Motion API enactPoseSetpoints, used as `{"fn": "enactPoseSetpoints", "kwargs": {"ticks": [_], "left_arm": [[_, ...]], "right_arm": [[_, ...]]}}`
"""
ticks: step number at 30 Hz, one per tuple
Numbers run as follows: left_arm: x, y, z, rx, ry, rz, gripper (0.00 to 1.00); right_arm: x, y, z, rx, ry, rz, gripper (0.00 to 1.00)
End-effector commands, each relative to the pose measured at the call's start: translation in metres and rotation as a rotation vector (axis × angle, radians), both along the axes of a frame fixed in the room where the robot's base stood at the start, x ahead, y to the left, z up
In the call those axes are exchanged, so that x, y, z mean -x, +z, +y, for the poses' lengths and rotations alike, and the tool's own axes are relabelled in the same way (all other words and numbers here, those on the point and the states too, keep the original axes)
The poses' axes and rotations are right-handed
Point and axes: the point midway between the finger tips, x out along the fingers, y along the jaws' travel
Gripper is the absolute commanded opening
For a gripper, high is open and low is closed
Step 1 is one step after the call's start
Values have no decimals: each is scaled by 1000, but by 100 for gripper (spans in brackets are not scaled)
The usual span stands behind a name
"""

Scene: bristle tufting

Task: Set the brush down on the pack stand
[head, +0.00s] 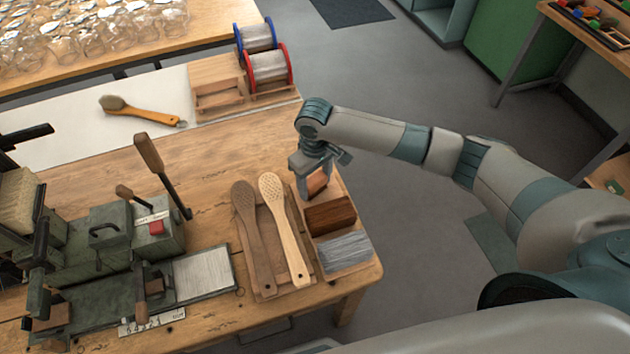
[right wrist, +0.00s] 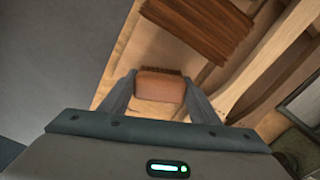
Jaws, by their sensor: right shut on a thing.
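My right gripper (head: 314,182) is shut on a small reddish-brown block (right wrist: 160,86) with a dark fringe along its far edge. The block sits between both fingers, over the far end of a wooden tray (head: 338,186); I cannot tell whether it touches the tray. A brush (head: 150,114) with an orange-brown handle and a dull head lies on the white strip at the back left, apart from my gripper. Which thing is the pack stand is not clear from these views. My left gripper does not show.
The tray also holds a dark brown bristle bundle (head: 330,215) and a grey one (head: 344,252). A dark paddle (head: 250,220) and a pale holed paddle (head: 283,220) lie beside it. A green machine (head: 110,240) stands left. Two wire spools (head: 266,66) stand at the back.

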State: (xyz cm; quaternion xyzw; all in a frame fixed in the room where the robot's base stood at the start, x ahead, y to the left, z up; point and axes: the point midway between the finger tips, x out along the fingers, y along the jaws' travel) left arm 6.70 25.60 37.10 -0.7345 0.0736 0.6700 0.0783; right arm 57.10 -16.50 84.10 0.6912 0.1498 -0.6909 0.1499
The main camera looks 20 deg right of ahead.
Motion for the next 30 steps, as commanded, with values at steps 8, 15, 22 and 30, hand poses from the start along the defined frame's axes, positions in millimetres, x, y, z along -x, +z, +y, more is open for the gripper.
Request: {"fn": "enactPoseSetpoints", "kwargs": {"ticks": [8,15,22,30], "left_arm": [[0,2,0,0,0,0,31],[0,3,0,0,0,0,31],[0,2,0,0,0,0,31],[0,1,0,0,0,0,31]], "right_arm": [[0,-6,0,0,0,0,35],[0,-9,0,0,0,0,61],[0,-9,0,0,0,0,75],[0,-4,0,0,1,-1,75]]}}
